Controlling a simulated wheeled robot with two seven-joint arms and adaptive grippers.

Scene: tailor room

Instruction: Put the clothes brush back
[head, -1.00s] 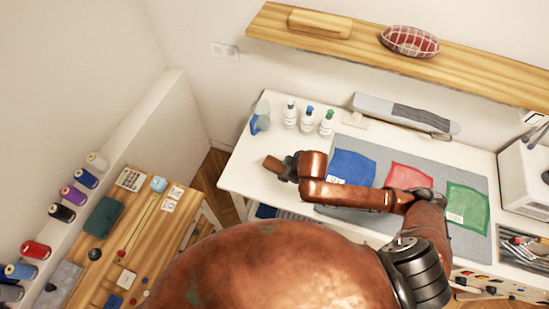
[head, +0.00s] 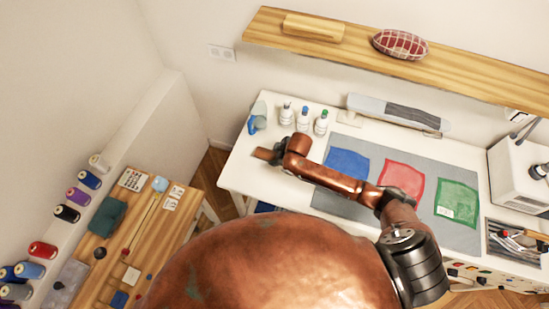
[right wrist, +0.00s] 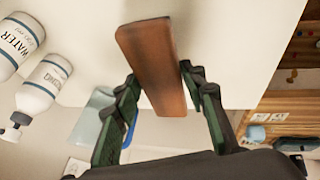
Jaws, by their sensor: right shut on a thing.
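The clothes brush (head: 264,155) shows as a small brown wooden block at the left end of the white worktable. My right gripper (head: 279,151) is shut on it. In the right wrist view the brush (right wrist: 155,65) is a long brown block between the two green-and-black fingers of my right gripper (right wrist: 160,82), above the white tabletop. I cannot tell the exact gap between brush and table. Its bristles are not visible. My left gripper is not in view.
Several white bottles (head: 303,119) and a blue spray bottle (head: 256,123) stand just behind the gripper. The white table (head: 240,175) holds a grey mat (head: 460,156) with blue, red and green cloths. A wooden shelf (head: 365,57) hangs above.

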